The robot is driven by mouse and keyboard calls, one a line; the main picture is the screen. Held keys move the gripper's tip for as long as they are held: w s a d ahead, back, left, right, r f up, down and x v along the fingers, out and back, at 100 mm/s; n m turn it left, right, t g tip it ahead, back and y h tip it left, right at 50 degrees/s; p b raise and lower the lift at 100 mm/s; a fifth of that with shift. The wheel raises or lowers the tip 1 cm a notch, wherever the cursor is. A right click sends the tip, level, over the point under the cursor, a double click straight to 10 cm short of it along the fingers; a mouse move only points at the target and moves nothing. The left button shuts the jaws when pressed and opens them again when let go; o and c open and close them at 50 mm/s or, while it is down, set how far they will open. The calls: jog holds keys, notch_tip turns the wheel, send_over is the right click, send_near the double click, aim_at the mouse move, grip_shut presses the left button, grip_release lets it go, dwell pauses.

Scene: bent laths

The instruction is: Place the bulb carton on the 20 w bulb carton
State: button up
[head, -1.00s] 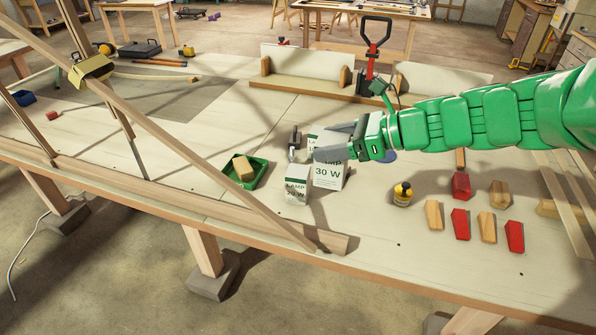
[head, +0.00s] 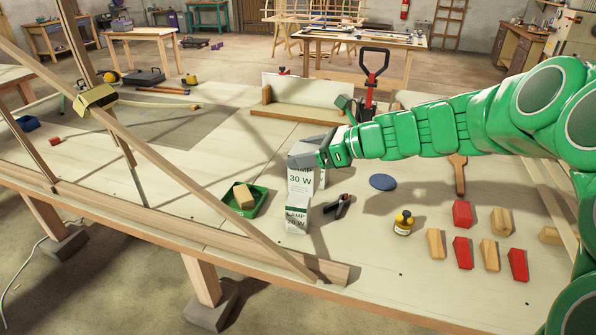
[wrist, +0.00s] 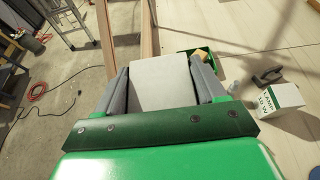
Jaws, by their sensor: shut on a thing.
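In the wrist view the held carton (wrist: 165,82) fills the space between the two grey fingers. The 20 W bulb carton (head: 296,215) stands upright on the table, just in front of and below the held one in the head view. I cannot tell the gap between them.
A green tray (head: 258,203) with a wooden block is left of the cartons. A long slanted lath (head: 200,192) crosses at the front left.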

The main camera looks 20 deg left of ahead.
jog(key=w+a+f, duration=0.3)
jog(key=w+f, duration=0.3)
jog(key=f, duration=0.4)
jog(key=shift+a, duration=0.4)
jog(key=o, duration=1.1)
jog(key=shift+f, duration=0.1)
jog(key=shift+o, duration=0.2)
jog(key=v, duration=1.2)
jog(key=shift+d, duration=0.1)
